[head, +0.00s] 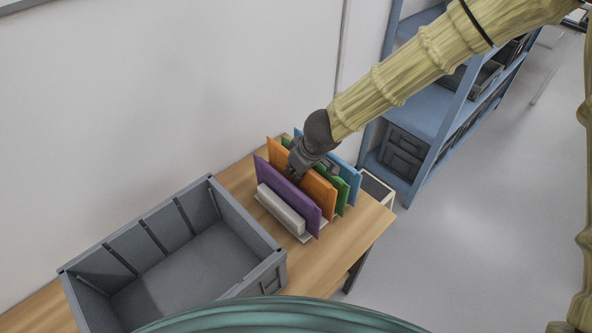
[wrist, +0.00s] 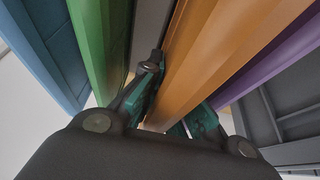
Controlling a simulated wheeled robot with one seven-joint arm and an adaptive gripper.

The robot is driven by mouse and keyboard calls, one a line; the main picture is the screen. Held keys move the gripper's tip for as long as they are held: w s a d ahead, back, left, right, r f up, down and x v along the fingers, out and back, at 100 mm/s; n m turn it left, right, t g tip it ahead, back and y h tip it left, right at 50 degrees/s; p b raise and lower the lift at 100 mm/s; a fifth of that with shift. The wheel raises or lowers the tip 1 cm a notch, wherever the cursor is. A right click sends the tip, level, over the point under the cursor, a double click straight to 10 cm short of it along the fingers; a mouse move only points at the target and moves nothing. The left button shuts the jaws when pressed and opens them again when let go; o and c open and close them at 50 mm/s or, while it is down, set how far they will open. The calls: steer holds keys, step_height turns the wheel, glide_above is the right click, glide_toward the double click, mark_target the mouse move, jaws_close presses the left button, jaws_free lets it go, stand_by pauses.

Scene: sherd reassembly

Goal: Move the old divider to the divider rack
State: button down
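The divider rack (head: 305,237) is a pale, low base on the wooden table. Upright panels stand at it: a purple divider (head: 280,192), an orange divider (head: 317,187), a green divider (head: 342,195) and a blue divider (head: 349,172). No mark shows which one is old. My gripper (head: 297,172) reaches down among them from above. In the wrist view its fingers (wrist: 174,102) lie on both sides of the orange divider (wrist: 208,65) and look closed against it. The right finger is partly hidden behind that panel. The orange divider's bottom edge is hidden.
A grey open crate (head: 258,277) with ribbed walls stands on the wooden table (head: 372,222) left of the rack. Its visible floor is clear. A white wall is close behind. Blue shelving (head: 432,115) with grey bins stands at the right, with open floor beside it.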

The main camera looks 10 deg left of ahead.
steer(key=shift+f, duration=0.25)
steer(key=shift+f+b, duration=0.45)
steer(key=shift+f, duration=0.65)
steer(key=c, duration=1.6)
jaws_free()
steer(key=shift+o, duration=0.2)
steer(key=shift+v, duration=6)
